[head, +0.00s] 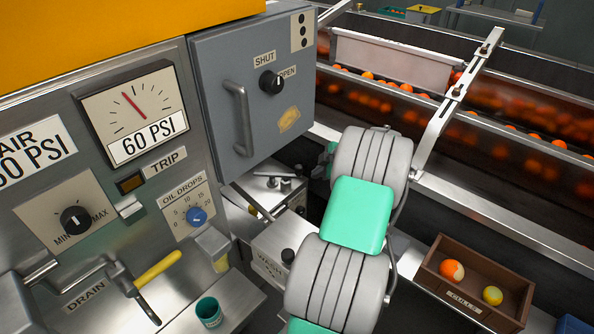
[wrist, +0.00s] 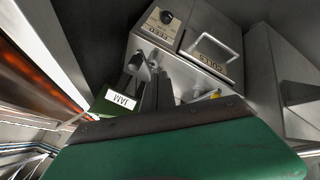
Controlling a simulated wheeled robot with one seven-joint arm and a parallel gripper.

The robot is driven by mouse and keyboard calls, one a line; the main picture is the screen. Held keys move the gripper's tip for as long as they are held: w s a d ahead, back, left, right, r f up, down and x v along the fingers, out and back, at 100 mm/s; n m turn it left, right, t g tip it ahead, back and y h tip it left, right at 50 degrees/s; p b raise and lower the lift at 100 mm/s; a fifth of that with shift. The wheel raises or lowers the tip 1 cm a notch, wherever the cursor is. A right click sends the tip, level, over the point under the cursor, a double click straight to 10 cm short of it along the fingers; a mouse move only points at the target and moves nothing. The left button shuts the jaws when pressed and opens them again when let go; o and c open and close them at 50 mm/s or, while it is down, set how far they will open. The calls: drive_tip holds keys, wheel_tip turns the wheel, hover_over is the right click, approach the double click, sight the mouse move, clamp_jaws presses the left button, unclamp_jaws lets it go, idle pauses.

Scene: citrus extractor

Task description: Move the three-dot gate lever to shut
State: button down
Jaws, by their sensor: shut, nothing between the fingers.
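A grey cabinet (head: 250,110) carries a plate with three black dots (head: 301,31) at its upper right. Below the dots is a black knob (head: 271,82) between a SHUT label (head: 264,59) at its upper left and an OPEN label (head: 288,71) at its right. I cannot tell clearly which label it points to. My gripper does not show in the head view, where only my grey and green arm is seen. In the wrist view my gripper (wrist: 156,92) appears as dark narrow fingers, closed and empty, partly hidden behind a green panel (wrist: 180,145).
A bolted metal bar (head: 458,92) rises by the orange-filled conveyor (head: 525,100). A wooden box (head: 462,305) with two fruits stands at lower right. A green JAM box (wrist: 118,100), a FEED panel (wrist: 160,22) and a CULLS drawer (wrist: 208,55) crowd the wrist view.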

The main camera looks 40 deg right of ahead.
drive_tip(key=w+d+f+b, duration=0.2)
drive_tip(key=w+f, duration=0.6)
drive_tip(key=w, duration=0.1)
drive_tip(key=shift+d+b, duration=0.3)
